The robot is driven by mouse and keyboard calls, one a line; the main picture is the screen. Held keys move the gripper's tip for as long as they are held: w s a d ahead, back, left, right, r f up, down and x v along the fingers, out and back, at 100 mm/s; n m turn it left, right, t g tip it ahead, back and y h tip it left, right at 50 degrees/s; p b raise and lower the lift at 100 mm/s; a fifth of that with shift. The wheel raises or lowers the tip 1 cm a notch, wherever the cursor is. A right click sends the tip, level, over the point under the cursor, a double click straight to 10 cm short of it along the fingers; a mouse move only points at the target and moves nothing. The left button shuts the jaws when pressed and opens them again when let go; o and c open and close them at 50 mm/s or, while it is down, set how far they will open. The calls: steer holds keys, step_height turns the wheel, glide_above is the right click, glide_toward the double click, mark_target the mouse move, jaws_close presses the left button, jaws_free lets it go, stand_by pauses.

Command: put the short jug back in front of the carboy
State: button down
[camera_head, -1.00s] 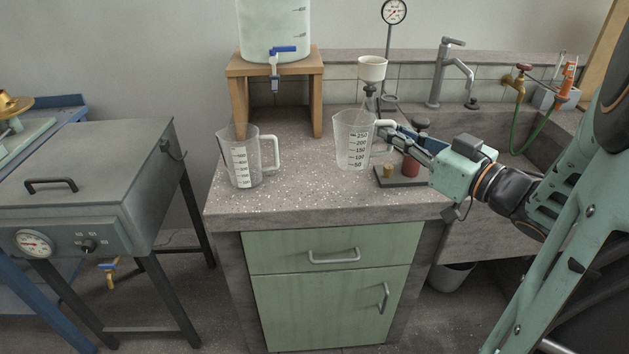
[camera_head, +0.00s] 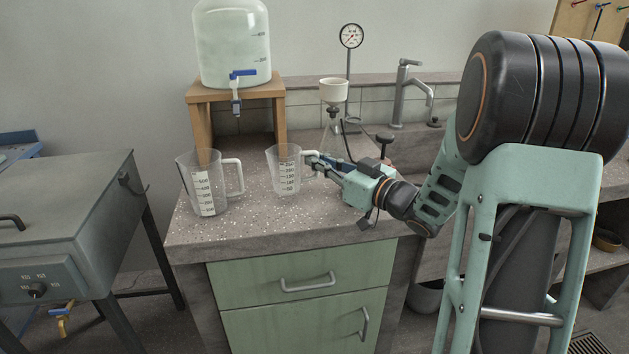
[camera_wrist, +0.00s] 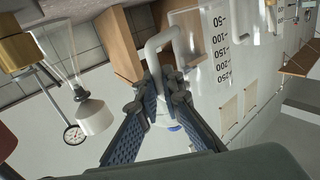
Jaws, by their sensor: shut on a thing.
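The short jug (camera_head: 285,172), clear with a scale to 250 and a white handle, is upright over the bench, in front of the stand's right leg. My gripper (camera_head: 313,165) comes from the right and is shut on its handle. In the wrist view my fingers (camera_wrist: 163,84) close around the white handle, beside the jug's scaled wall (camera_wrist: 217,50). I cannot tell whether its base touches the bench. The carboy (camera_head: 232,45), pale with a blue tap, sits on a wooden stand (camera_head: 195,95) behind.
A taller clear jug (camera_head: 205,190) stands close left of the short jug, handle towards it. A flask with a white funnel (camera_head: 334,92) and a gauge on a stand (camera_head: 351,38) are behind right. A tap (camera_head: 400,95) stands further right. The bench front (camera_head: 285,225) is clear.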

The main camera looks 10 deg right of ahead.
steer(key=shift+w+a+f, duration=0.15)
steer(key=shift+w+f, duration=0.15)
steer(key=shift+f, duration=0.2)
steer(key=shift+w+a+f+b, duration=0.15)
steer(key=shift+f+b, duration=0.35)
steer(key=shift+f, duration=0.9)
steer(key=shift+f, duration=0.2)
steer(key=c, duration=2.1)
jaws_free()
steer(key=v, duration=0.3)
steer(key=p+v, duration=0.1)
steer(key=v, duration=0.3)
steer(key=p+v, duration=0.1)
steer(key=v, duration=0.3)
steer(key=shift+w+r, duration=0.15)
steer(key=shift+r, duration=0.15)
